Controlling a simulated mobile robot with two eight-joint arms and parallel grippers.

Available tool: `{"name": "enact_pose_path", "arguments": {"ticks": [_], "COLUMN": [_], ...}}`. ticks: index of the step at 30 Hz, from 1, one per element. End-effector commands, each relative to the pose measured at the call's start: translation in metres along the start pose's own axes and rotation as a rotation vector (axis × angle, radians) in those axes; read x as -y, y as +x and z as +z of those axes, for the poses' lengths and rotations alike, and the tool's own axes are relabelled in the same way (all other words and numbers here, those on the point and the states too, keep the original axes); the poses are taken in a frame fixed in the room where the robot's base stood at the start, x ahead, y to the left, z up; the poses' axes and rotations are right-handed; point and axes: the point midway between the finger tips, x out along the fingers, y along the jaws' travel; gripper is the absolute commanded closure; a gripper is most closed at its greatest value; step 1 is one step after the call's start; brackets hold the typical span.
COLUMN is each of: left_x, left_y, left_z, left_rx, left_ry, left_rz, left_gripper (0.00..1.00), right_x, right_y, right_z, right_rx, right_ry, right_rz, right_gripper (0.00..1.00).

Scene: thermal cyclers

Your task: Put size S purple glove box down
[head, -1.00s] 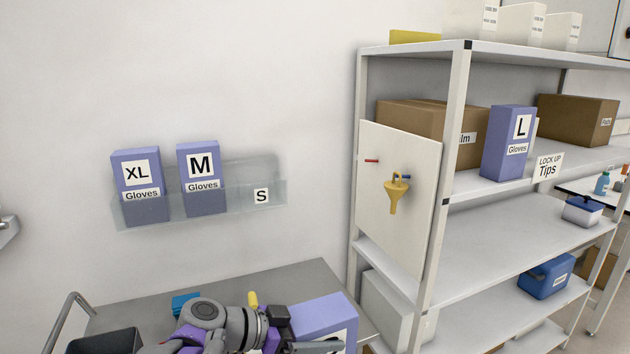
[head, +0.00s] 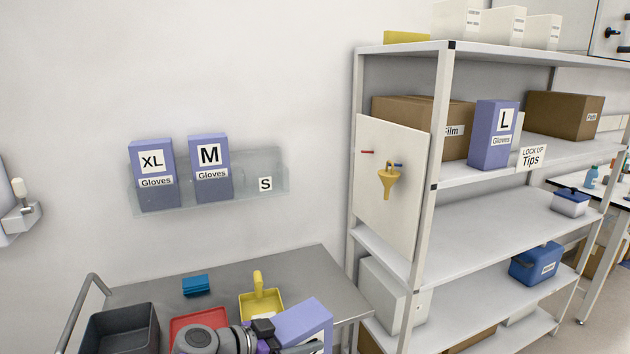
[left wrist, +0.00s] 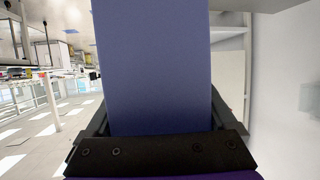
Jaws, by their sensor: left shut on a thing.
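A purple glove box (head: 304,322) is in my left gripper (head: 290,347) at the bottom of the head view, in front of the grey cart. Its label is mostly cut off, so I cannot read the size. In the left wrist view the purple box (left wrist: 153,70) stands between the two fingers of the left gripper (left wrist: 158,130), which is shut on it. The clear wall holder (head: 235,192) carries an XL box (head: 155,190) and an M box (head: 211,182); its right slot, marked S (head: 265,184), is empty. My right gripper is not in view.
The grey cart (head: 318,280) holds a dark bin (head: 120,330), a red tray (head: 198,322), a yellow scoop (head: 261,302) and a blue item (head: 196,285). A white shelf unit (head: 440,130) stands at the right with an L glove box (head: 492,137) and cartons.

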Motion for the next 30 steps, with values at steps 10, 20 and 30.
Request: {"name": "enact_pose_path", "arguments": {"ticks": [10,20,30], "left_x": [0.084,0.103,0.083], "left_y": [-0.026,-0.049,-0.053], "left_z": [0.109,0.155,0.194], "left_rx": [-0.001,-0.001,-0.002], "left_ry": [-0.175,-0.254,-0.324], "left_rz": [-0.428,-0.618,-0.799], "left_gripper": [1.0,1.0,1.0], "right_x": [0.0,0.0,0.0], "right_y": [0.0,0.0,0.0], "right_z": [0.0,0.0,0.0], "right_rx": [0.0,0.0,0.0], "right_ry": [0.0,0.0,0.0], "right_rz": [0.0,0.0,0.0], "right_gripper": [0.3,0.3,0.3]}}
